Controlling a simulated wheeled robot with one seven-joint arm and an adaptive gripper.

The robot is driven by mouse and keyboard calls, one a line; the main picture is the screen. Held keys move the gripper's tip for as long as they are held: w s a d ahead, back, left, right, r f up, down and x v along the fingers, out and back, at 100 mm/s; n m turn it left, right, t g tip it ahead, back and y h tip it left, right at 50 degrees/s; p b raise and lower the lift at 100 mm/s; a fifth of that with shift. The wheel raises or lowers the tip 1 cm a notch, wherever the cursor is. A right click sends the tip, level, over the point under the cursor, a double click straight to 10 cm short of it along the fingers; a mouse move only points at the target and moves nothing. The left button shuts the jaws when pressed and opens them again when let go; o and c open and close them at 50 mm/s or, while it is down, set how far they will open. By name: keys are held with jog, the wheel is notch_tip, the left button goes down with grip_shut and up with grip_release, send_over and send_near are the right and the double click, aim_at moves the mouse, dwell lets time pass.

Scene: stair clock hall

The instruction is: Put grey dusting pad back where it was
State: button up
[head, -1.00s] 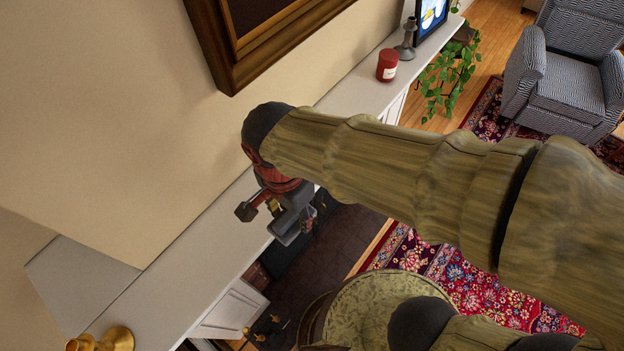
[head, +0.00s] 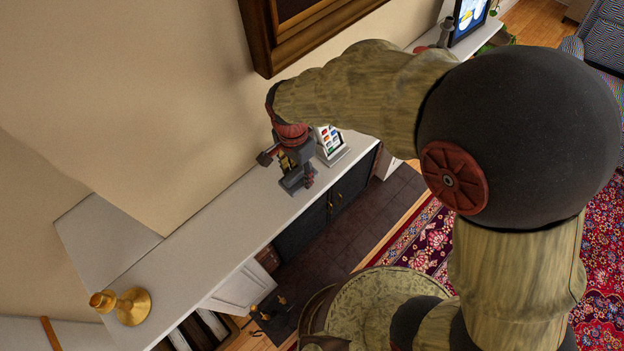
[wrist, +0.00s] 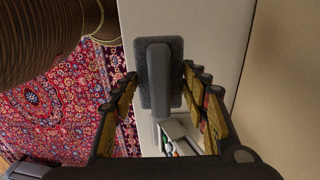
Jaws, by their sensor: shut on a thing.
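The grey dusting pad (wrist: 148,98) is a flat dark rectangle with a lighter grey handle bar along it. In the wrist view it sits between my two fingers, over the pale mantel shelf. My gripper (head: 298,168) is shut on the pad, pointing down above the mantel (head: 222,222) in the head view. The pad (head: 297,183) shows there as a small grey block under the fingers. It is at or just above the shelf top; I cannot tell whether it touches.
A small white stand with coloured patches (head: 329,141) is close beside my gripper on the mantel. A picture frame (head: 277,50) hangs above. The shelf between the candlestick and gripper is clear.

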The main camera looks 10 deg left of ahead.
aim_at(299, 179)
notch_tip(299, 179, down, 3)
jog(key=shift+w+f, duration=0.1)
jog(key=shift+w, duration=0.05)
jog(key=shift+s, duration=0.2)
jog(key=shift+f, duration=0.1)
jog(key=o, duration=1.1)
jog(key=shift+w, duration=0.1)
notch_tip(299, 179, up, 12)
jog(key=shift+r, duration=0.1)
